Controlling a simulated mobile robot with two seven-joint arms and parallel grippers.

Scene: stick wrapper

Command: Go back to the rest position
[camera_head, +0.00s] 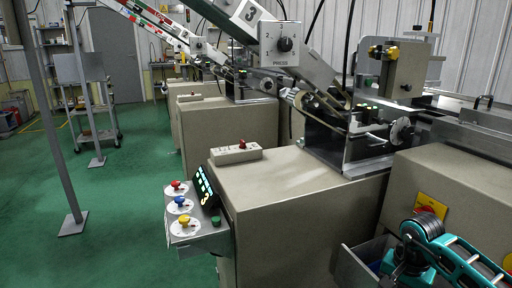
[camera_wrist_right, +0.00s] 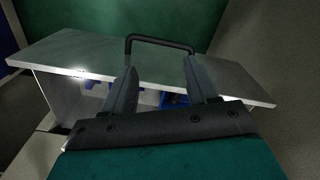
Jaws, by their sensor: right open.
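My right gripper (camera_wrist_right: 160,65) is open in the right wrist view, with two dark fingers apart and nothing seen between them. It is over or close to an open grey drawer (camera_wrist_right: 85,52), whose black bar handle (camera_wrist_right: 160,38) lies just past the fingertips. I cannot tell whether the fingers touch the drawer. Blue items (camera_wrist_right: 173,100) show partly inside it, behind the fingers. In the head view my teal right arm is at the bottom right, in front of the open drawer (camera_head: 350,268); its fingers cannot be made out there. My left arm is not in view.
A beige machine cabinet (camera_head: 300,215) fills the middle, with a button panel (camera_head: 200,222) on its left side and a small control box (camera_head: 235,153) on top. A grey post (camera_head: 60,150) and a shelf cart (camera_head: 95,125) stand at left. Green floor is free at left.

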